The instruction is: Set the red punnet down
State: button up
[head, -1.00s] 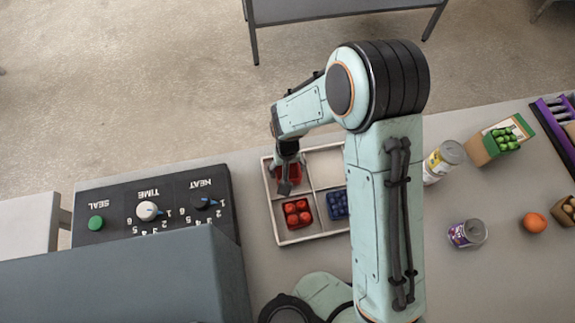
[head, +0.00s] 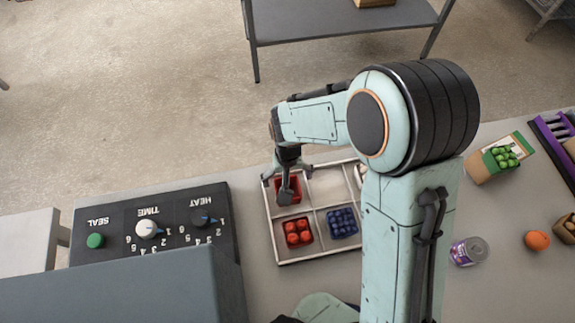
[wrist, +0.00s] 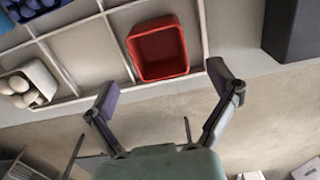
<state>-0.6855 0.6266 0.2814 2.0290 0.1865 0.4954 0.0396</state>
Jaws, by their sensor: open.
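The red punnet (wrist: 158,50) looks empty in the wrist view and sits in a corner compartment of the white divided tray (wrist: 82,57). In the head view the red punnet (head: 294,184) is partly hidden by my gripper (head: 287,184). My gripper (wrist: 165,88) is open, its two fingers spread wide apart with nothing between them. In the wrist view the fingertips are at either side below the punnet's near edge, apart from it. Exact height above the tray cannot be told.
The tray also holds a punnet of red items (head: 298,232), a punnet of blue items (head: 343,222) and a white punnet (wrist: 28,88). The sealing machine (head: 150,222) stands left of the tray.

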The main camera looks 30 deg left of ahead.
jog(key=w+d+r+m, duration=0.2)
jog(key=d+r+m, duration=0.1)
jog(key=d+r, duration=0.9)
jog(key=s+d+r+m, duration=0.2)
jog(key=s+d+r, duration=0.1)
jog(key=s+d, duration=0.2)
jog(key=s+d+r+m, duration=0.2)
jog(key=s+d+r, duration=0.1)
jog(key=s+d, duration=0.3)
jog(key=shift+s+d+m+y, duration=0.15)
jog(key=shift+d+m+y, duration=0.25)
jog(key=shift+d, duration=0.75)
